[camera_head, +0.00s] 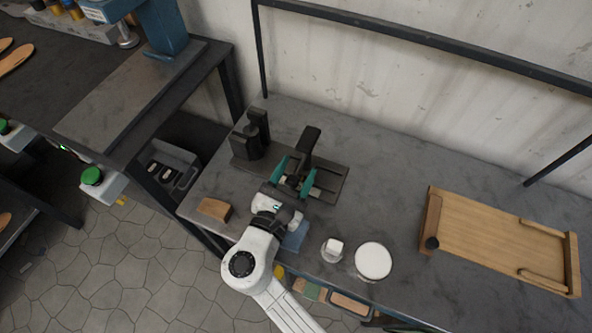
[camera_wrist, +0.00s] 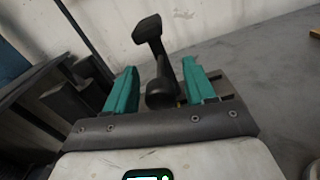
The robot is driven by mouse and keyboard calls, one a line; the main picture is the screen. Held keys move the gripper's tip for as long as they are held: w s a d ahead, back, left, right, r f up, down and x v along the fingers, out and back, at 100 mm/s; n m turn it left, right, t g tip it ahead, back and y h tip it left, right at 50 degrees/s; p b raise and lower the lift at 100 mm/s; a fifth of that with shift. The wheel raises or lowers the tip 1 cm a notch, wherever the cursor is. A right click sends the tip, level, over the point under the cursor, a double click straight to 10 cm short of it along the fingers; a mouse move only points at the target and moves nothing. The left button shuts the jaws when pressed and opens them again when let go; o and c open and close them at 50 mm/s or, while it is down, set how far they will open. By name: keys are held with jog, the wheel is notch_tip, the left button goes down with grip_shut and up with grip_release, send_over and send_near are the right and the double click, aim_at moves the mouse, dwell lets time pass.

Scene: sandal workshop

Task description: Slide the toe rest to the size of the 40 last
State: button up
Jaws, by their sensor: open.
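A black jig stands on a dark base plate (camera_head: 333,185) on the bench. Its tall black upright with a wide head (camera_head: 309,142), which looks like the toe rest, also shows in the wrist view (camera_wrist: 149,30). A round black knob (camera_wrist: 160,93) sits low on it. My gripper (camera_head: 293,173) is open, with one teal finger on each side of the upright and knob; the gap also shows in the wrist view (camera_wrist: 161,82). I cannot tell whether either finger touches. Size marks are not legible, and I cannot identify the 40 last.
A black block (camera_head: 246,143) stands at the plate's left end. A tan wooden block (camera_head: 213,209), a small white piece (camera_head: 333,249) and a white round dish (camera_head: 373,260) lie near the front edge. A wooden tray (camera_head: 490,238) is at right. Bench behind the tray is clear.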

jog(key=v, duration=1)
jog(key=shift+s+a, duration=0.1)
jog(key=shift+s, duration=0.15)
jog(key=shift+r, duration=0.1)
